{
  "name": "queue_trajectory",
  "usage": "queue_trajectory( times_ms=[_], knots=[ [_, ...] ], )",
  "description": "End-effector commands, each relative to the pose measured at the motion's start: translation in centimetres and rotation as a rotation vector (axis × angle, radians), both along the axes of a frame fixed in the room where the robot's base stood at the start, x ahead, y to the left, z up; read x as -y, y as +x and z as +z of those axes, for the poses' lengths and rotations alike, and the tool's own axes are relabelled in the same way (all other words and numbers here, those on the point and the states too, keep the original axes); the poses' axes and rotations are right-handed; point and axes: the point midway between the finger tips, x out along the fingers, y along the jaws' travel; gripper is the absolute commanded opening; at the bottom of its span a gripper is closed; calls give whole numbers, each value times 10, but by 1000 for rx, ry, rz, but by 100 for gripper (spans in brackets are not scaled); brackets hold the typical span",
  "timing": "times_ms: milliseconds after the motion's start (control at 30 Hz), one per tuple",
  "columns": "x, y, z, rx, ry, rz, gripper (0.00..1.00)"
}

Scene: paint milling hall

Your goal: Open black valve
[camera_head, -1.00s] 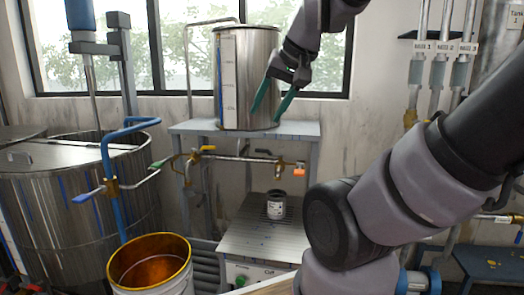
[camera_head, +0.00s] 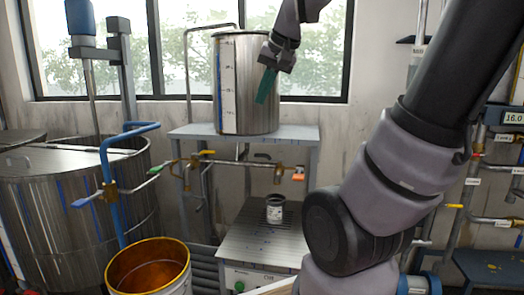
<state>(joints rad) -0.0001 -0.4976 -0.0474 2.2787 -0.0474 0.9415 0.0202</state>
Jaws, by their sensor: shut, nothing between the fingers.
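The small black valve handle (camera_head: 262,155) sits on the pipework below the steel tank's table, left of a brass valve body (camera_head: 278,172) on the right branch. My gripper (camera_head: 264,88) has teal fingers that point down, together, in front of the steel tank (camera_head: 245,90). It is shut and empty, well above the black handle and apart from it. Whether the valve is open or closed cannot be told from here.
Orange-yellow (camera_head: 206,152), green (camera_head: 156,168) and orange (camera_head: 298,177) handles flank the black one on the pipes. A small can (camera_head: 275,208) stands on the platform below. A yellow-rimmed bucket (camera_head: 112,285) stands front left, beside a large vat (camera_head: 60,205).

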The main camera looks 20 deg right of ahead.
Motion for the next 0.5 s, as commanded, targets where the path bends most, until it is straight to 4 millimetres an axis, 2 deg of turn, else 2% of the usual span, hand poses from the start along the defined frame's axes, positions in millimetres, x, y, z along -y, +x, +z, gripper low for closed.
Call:
queue_trajectory(
  times_ms=[33,267,500],
  knots=[
    [6,21,3,-18,-1,-12,0],
    [35,108,7,-70,-22,-69,0],
    [70,198,-13,-128,-61,-128,0]
  ],
)
